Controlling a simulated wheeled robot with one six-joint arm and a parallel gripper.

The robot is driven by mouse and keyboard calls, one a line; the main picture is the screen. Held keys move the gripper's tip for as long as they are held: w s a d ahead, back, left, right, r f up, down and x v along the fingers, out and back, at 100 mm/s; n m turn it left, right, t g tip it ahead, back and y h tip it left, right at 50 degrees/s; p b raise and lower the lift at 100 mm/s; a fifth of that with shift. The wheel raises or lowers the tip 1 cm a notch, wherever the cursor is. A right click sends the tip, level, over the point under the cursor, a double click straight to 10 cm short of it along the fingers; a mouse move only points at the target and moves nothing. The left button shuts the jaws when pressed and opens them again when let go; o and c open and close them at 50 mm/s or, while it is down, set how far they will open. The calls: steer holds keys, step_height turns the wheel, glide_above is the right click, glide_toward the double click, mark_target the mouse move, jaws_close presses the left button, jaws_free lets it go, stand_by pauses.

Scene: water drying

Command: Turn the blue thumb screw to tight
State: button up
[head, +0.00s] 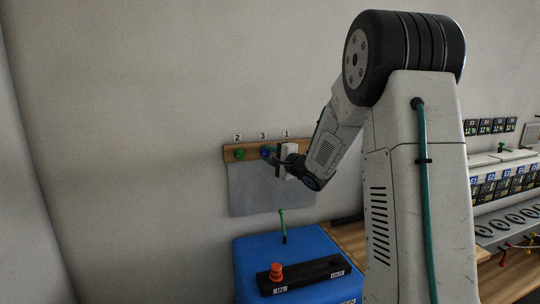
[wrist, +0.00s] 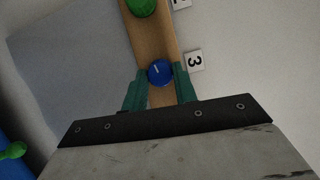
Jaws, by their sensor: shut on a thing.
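The blue thumb screw (wrist: 160,72) sits on a wooden strip on the wall, beside the label 3 (wrist: 194,61). It has a white mark on its face. It also shows in the head view (head: 265,151), partly behind my gripper. My gripper (wrist: 160,84) has its two green fingers on either side of the blue screw, shut on it. In the head view my gripper (head: 273,156) reaches the strip from the right.
A green thumb screw (head: 239,154) sits on the wooden strip (head: 251,153) to the left, under label 2. A grey sheet (head: 252,191) hangs below.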

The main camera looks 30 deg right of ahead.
steer(key=shift+f+m+t, duration=0.15)
steer(key=shift+m+t, duration=0.15)
steer(key=shift+m, duration=0.7)
steer(key=o, duration=1)
steer(key=s, duration=0.7)
steer(key=shift+s+d+f, duration=0.35)
